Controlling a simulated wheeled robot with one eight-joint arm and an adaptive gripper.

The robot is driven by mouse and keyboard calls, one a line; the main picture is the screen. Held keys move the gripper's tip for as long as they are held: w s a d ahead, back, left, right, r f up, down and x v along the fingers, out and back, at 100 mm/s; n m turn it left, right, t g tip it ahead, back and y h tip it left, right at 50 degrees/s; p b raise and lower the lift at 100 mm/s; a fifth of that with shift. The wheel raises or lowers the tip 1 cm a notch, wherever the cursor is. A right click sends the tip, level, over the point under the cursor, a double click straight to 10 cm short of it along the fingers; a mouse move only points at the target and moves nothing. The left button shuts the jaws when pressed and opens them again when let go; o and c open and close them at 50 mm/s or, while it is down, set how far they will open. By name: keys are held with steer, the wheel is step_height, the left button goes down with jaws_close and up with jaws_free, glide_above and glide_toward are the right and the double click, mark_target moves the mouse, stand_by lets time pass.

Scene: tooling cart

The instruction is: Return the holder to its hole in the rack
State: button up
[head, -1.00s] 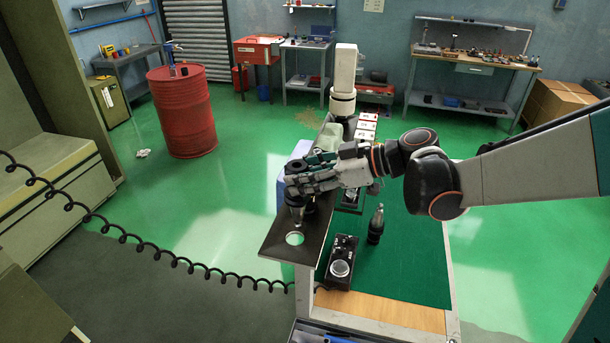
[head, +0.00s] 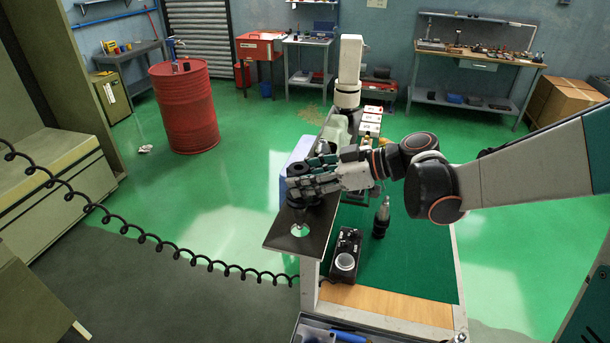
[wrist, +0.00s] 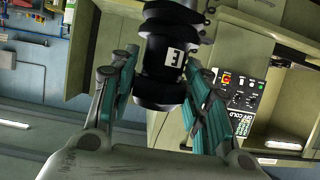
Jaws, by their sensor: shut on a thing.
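My gripper (head: 304,180) is shut on the black holder (head: 296,168) above the dark rack plate (head: 279,237). In the wrist view, the black, ringed holder (wrist: 168,55) with a white label sits between my teal-padded fingers (wrist: 165,100). My fingers hide part of the holder.
A dark tapered tool (head: 381,218) stands on the cart's green mat (head: 415,245), right of the rack. A black box with a round pale top (head: 345,258) lies nearer. A pale column (head: 348,75) rises behind. A black coiled cable (head: 180,256) hangs across the left front.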

mark_target(305, 210)
steer(key=shift+f+b, duration=3.4)
steer(key=shift+f, duration=1.25)
steer(key=shift+f+b, duration=0.3)
steer(key=shift+f, duration=0.05)
steer(key=o, duration=1.6)
steer(key=shift+d, duration=0.1)
